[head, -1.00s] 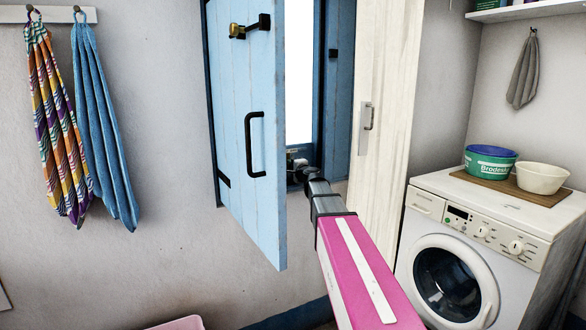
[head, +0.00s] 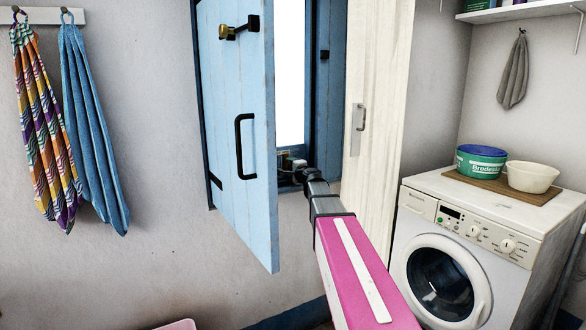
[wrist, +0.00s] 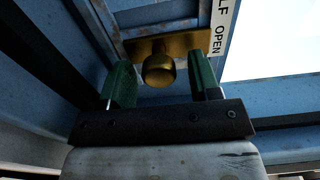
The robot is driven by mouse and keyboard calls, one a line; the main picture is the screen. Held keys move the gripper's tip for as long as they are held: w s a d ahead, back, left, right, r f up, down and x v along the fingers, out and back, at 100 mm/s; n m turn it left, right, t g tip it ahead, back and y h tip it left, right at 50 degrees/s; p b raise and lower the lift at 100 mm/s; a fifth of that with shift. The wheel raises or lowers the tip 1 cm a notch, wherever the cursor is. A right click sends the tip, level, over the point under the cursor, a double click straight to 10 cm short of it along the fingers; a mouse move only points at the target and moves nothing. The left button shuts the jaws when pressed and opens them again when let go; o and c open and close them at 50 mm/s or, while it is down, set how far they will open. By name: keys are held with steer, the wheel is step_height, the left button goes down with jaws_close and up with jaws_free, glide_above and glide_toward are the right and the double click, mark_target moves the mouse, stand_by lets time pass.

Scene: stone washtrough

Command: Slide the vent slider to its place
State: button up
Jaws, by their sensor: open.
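The vent slider shows in the wrist view as a round brass knob (wrist: 159,70) on a flat brass plate (wrist: 188,42), mounted on blue wood. A white strip (wrist: 220,28) beside it carries black letters, of which "LF OPEN" is readable. My gripper (wrist: 163,82) is open, with one green finger to the left of the knob and one to the right. Gaps show between the knob and both fingers; I cannot tell how deep the knob sits between them. In the head view the slider is hidden, and my arm reaches into the window opening behind the blue shutter.
The blue shutter (head: 232,130) with a black handle stands open just left of my arm. A tall whitish panel (head: 378,90) stands close on the right. A washing machine (head: 470,235) with a green tub and a cream bowl is farther right. Towels (head: 92,130) hang at left.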

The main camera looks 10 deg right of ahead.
steer(key=v, duration=0.5)
steer(key=shift+s+a, duration=0.15)
steer(key=shift+a, duration=0.1)
steer(key=s+d, duration=0.3)
steer(key=s, duration=0.1)
steer(key=shift+d, duration=0.2)
steer(key=shift+a, duration=0.1)
